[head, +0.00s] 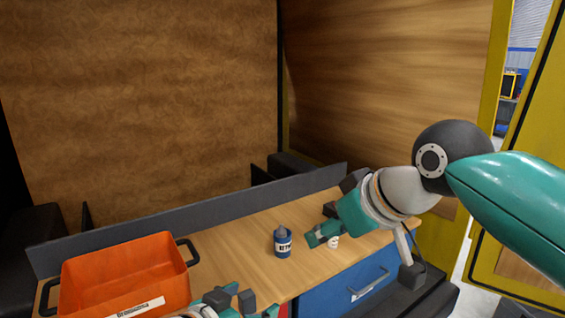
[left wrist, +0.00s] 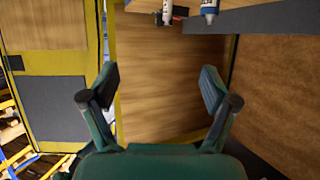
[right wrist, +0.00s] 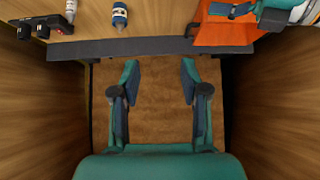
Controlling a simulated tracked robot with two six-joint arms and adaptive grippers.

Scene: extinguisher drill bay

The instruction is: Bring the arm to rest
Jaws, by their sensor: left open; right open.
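My left gripper (head: 245,303) is low at the bottom edge of the head view, partly cut off, just right of the orange bin. In the left wrist view its two fingers (left wrist: 160,85) are spread with nothing between them. My right gripper (head: 322,224) is over the right part of the workbench (head: 225,262). In the right wrist view its fingers (right wrist: 159,78) are apart and empty, facing a brown wall. My right arm comes in from the right. I cannot tell how high the right gripper is above the bench.
An orange bin (head: 125,275) with black handles sits at the bench's left. A blue labelled bottle (head: 283,243) stands upright mid-bench. A small white item (head: 333,242) shows partly behind my right gripper. A grey rail (head: 200,213) runs along the back. A blue drawer (head: 350,290) is in front.

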